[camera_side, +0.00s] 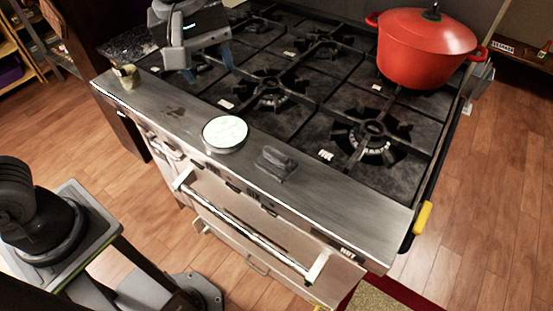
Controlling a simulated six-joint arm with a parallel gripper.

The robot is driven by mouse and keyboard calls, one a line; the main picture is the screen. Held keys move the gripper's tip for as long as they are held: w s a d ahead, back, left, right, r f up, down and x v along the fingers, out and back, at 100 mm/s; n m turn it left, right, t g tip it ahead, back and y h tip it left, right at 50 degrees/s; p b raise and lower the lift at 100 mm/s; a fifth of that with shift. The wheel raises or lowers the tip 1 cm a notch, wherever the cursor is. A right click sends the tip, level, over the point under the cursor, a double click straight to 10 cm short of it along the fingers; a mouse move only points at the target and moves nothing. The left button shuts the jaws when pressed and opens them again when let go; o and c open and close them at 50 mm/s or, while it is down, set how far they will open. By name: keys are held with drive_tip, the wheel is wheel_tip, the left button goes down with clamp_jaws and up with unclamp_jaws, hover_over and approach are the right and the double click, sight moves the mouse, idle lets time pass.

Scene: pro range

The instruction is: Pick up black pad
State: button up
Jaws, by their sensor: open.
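A small dark grey-black pad (276,164) with a raised top lies on the steel front ledge of the stove, right of the round white dish. My gripper (209,70) is at the top of the view, over the back left part of the stove, well away from the pad. Its fingers point down and stand apart, with nothing seen between them. The pad is in full view.
The steel ledge (340,205) also bears a round white-topped dish (225,133) and a small yellowish item (127,76) at its left end. Black burner grates (270,90) lie behind. A red pot (425,50) stands at the back right. The ledge right of the pad is clear.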

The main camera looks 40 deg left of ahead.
drive_tip(key=w+d+f+n+g, duration=0.1)
drive_tip(key=w+d+f+n, duration=0.15)
drive_tip(key=d, duration=0.25)
drive_tip(key=w+d+f+n+g, duration=0.1)
drive_tip(key=w+d+f+n, duration=0.1)
drive_tip(key=d+n, duration=0.25)
approach(280, 155)
drive_tip(key=shift+y, duration=0.3)
drive_tip(key=f, duration=0.5)
drive_tip(key=shift+w+d+f, duration=0.1)
drive_tip(key=shift+w+d, duration=0.15)
drive_tip(key=shift+w, duration=0.1)
drive_tip(key=shift+s+f, duration=0.15)
drive_tip(key=shift+f, duration=1.15)
drive_tip(key=shift+s+f, duration=0.15)
drive_tip(key=shift+f, duration=1.15)
drive_tip(key=shift+c, duration=0.5)
clamp_jaws()
